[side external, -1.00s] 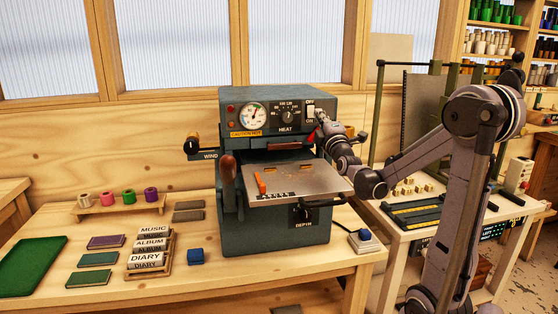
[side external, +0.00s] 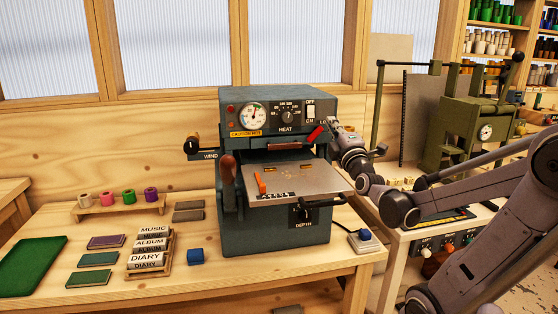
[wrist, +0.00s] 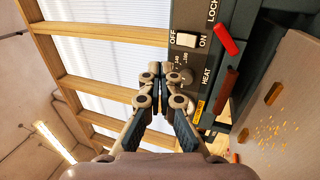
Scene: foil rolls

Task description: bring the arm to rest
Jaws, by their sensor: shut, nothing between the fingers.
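Whether the fingertips touch the press cannot be told.
The press's metal plate (side external: 320,181) juts out below my gripper. A second machine (side external: 474,128) stands at the right.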

